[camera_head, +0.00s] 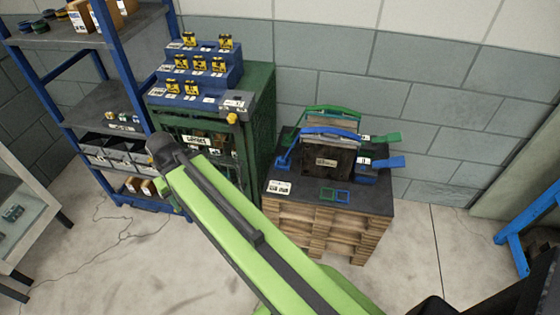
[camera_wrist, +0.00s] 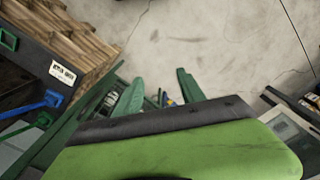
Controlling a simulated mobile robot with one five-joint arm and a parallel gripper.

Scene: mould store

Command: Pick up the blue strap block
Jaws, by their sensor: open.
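The blue strap block (camera_head: 366,175) sits on the dark top of a stacked wooden pallet stand, at the right of a dark mould. A blue strap (camera_head: 330,131) arches over the mould, with a flat blue end (camera_head: 391,162) sticking out right. I cannot make out the block in the wrist view, where a blue strap end (camera_wrist: 48,99) shows at the left. My gripper (camera_wrist: 160,80) has two dark green fingers spread apart with nothing held between them. It is away from the block, pointing past the stand. It is hidden in the head view.
A green strap (camera_head: 330,110) and green end (camera_head: 386,139) lie behind the blue ones. The pallet stand (camera_head: 320,235) bears a label and two outlined squares. A green cabinet (camera_head: 262,120) with a blue stepped rack stands left, beside shelves (camera_head: 110,100).

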